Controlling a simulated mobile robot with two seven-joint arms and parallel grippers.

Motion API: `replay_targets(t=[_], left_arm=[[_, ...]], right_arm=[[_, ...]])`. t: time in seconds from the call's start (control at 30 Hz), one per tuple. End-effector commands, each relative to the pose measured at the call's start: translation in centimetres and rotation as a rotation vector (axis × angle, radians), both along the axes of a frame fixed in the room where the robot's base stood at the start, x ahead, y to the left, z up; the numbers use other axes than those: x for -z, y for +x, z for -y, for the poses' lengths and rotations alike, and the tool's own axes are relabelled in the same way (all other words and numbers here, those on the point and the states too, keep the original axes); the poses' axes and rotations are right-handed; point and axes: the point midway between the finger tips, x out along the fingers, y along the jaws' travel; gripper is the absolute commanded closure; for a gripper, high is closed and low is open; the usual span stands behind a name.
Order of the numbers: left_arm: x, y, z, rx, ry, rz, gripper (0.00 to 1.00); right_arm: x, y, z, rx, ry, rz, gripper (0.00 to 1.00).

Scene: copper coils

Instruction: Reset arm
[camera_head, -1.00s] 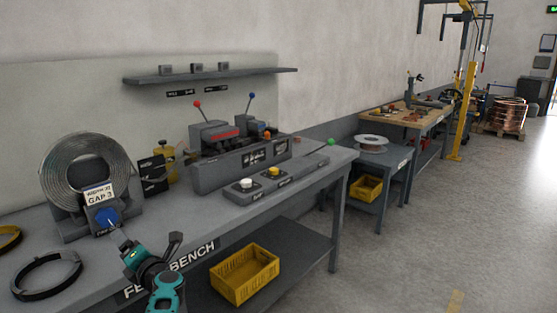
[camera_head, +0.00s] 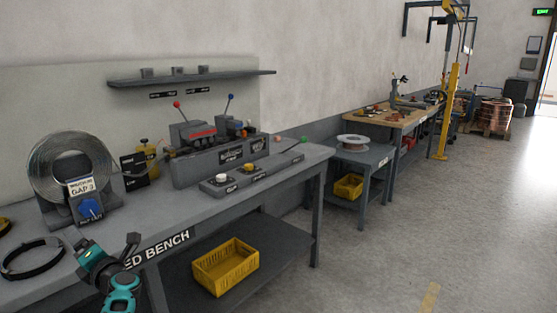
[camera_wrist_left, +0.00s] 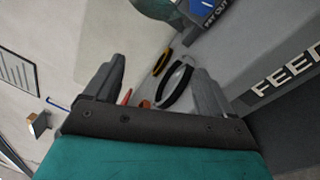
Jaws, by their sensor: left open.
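My left gripper (camera_head: 108,243) is at the front edge of the grey feed bench (camera_head: 215,205), in the lower left of the head view. Its two dark fingers are apart with nothing between them; they also show in the left wrist view (camera_wrist_left: 157,85). A black ring-shaped band (camera_head: 32,259) lies on the bench to the left of the gripper. A silver wire coil (camera_head: 45,178) stands upright behind it, with a blue knob (camera_head: 90,208) on its holder. My right gripper is in neither view.
A bench machine (camera_head: 215,160) with red and blue levers stands at the back. A yellow crate (camera_head: 226,268) sits on the lower shelf. A side table (camera_head: 362,158) with a spool and a wooden-topped bench (camera_head: 385,119) stand farther right. The floor at right is clear.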

Motion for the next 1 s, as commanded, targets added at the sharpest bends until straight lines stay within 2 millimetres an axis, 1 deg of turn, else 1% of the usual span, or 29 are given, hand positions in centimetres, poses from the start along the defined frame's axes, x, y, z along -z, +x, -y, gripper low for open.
replay_targets(t=[0.03,0.07,0.1,0.17,0.2,0.27,0.3,0.37,0.4,0.47,0.5,0.57,0.6,0.67,0.73,0.87,0.97,1.0], left_arm=[[-1.1,-0.9,-3.1,-0.034,0.047,-0.002,0.16],[-1.8,-1.4,-4.8,-0.051,0.072,-0.001,0.16],[-2.8,-2.1,-7.0,-0.077,0.107,-0.001,0.16],[-4.6,-3.4,-10.5,-0.118,0.164,-0.001,0.16],[-6.0,-4.4,-12.8,-0.146,0.203,-0.001,0.16],[-8.2,-6.0,-16.1,-0.188,0.261,-0.001,0.16],[-9.6,-7.0,-18.0,-0.213,0.296,-0.001,0.16],[-11.7,-8.5,-20.5,-0.248,0.346,-0.002,0.16],[-13.1,-9.5,-22.0,-0.270,0.375,-0.001,0.16],[-15.0,-10.9,-24.0,-0.300,0.418,-0.002,0.16],[-16.3,-11.8,-25.1,-0.319,0.444,-0.001,0.16],[-18.2,-13.1,-26.7,-0.347,0.482,-0.001,0.16],[-19.5,-14.1,-27.7,-0.365,0.508,-0.002,0.16],[-21.4,-15.4,-29.0,-0.392,0.544,-0.001,0.16],[-20.0,-13.7,-26.8,-0.314,0.635,-0.102,0.16],[-17.8,-11.1,-22.5,-0.176,0.824,-0.292,0.16],[-14.6,-9.3,-18.4,-0.048,0.980,-0.453,0.16],[-13.0,-8.8,-16.6,0.007,1.049,-0.521,0.16]], right_arm=[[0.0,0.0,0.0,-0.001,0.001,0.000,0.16],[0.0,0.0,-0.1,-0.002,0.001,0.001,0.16],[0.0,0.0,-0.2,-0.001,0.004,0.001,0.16],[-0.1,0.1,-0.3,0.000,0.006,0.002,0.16],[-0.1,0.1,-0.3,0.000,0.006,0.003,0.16],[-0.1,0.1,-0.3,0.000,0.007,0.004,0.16],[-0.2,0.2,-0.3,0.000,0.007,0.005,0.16],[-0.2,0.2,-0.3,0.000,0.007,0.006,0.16],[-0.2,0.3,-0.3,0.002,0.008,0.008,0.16],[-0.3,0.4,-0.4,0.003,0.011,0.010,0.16],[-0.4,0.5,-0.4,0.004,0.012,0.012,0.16],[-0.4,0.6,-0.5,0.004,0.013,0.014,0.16],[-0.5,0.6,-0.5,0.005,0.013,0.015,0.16],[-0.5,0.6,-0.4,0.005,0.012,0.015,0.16],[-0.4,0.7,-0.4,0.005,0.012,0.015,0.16],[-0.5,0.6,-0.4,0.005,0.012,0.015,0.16],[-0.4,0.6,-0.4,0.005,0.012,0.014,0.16],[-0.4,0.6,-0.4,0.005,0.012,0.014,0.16]])
